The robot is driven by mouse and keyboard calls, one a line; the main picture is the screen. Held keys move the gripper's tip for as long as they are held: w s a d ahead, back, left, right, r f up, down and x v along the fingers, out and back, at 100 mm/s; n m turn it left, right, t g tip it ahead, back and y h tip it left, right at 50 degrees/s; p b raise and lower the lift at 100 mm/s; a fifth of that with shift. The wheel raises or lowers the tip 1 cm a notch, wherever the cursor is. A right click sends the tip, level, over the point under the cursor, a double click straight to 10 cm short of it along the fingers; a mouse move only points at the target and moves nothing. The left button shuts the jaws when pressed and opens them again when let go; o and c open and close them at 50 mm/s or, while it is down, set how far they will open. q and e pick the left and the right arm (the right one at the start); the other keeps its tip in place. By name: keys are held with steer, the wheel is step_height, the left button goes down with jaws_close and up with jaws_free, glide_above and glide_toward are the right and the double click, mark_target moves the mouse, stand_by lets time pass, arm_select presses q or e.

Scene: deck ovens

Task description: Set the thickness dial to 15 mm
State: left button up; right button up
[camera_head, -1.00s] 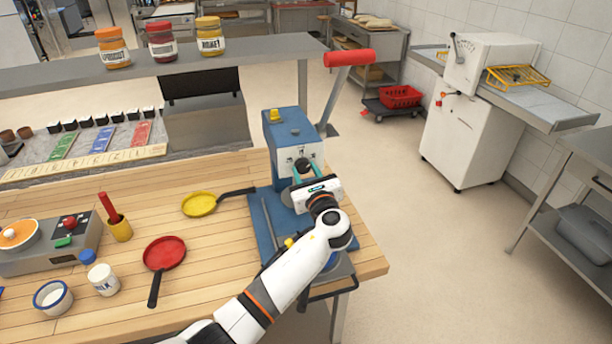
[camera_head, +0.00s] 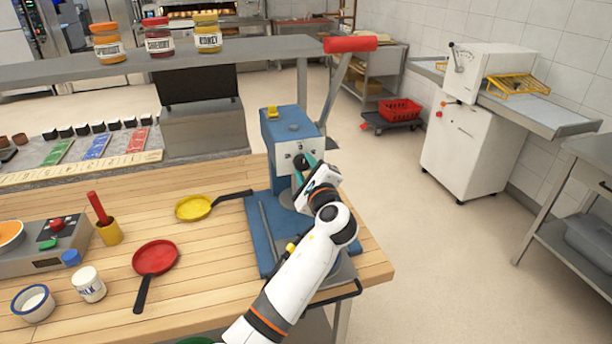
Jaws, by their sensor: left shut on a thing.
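A blue machine (camera_head: 281,125) with a pale front plate and a long lever with a red handle (camera_head: 350,43) stands at the right end of the wooden table. The dark thickness dial (camera_head: 299,162) is on the front plate, partly hidden by my fingers. My left gripper (camera_head: 305,172) is shut on the dial, its teal fingers around it and its body tilted. The dial's marks are too small and too covered to read. My right gripper is not in view.
A yellow pan (camera_head: 194,208) and a red pan (camera_head: 156,257) lie left of the machine on the wooden table (camera_head: 205,272). A metal shelf (camera_head: 60,76) with several jars runs behind. Open floor lies to the right.

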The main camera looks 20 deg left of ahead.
arm_select(q)
steer(key=shift+n, duration=0.5)
steer(key=o, duration=1)
steer(key=shift+s+d, duration=0.2)
steer(key=shift+s, duration=0.05)
steer(key=p+v, duration=0.3)
steer(key=v, duration=0.8)
steer(key=shift+s+d, duration=0.15)
